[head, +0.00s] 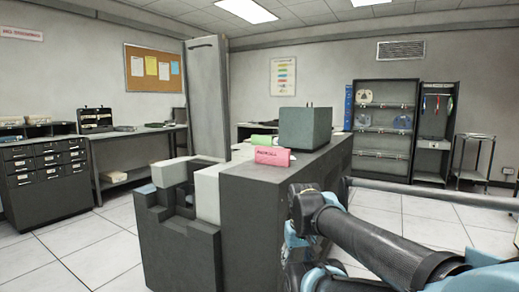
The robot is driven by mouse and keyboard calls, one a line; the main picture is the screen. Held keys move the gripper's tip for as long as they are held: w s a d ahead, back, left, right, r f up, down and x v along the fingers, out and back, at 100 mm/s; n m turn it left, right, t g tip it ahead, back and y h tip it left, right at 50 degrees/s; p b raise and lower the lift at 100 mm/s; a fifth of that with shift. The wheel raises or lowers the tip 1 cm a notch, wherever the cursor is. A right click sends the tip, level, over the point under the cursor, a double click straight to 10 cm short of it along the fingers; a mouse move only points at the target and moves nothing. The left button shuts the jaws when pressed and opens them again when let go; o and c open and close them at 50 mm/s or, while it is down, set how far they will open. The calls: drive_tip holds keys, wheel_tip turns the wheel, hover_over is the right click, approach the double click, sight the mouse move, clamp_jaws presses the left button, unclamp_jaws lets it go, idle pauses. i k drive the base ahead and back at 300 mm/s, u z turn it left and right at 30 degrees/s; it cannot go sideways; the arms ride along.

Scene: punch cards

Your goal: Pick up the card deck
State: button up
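A pink block with dark lettering on its front (271,157) lies on top of the dark grey cabinet (262,182), near its front edge. It looks like a card deck. A green piece (263,140) lies just behind it, partly hidden by it; I cannot tell whether that is a deck too. My arm shows at the lower right, in front of and to the right of the cabinet. My gripper cannot be made out in this view. Nothing touches the pink block.
A grey-green box (305,128) stands on the cabinet right behind the pink block. A stepped, pale and dark grey unit (180,222) adjoins the cabinet on the left. Shelves (386,120) stand along the back wall. The tiled floor at left is clear.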

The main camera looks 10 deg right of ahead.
sight(256, 141)
drive_tip(key=z, duration=1.15)
drive_tip(key=i, duration=5.05)
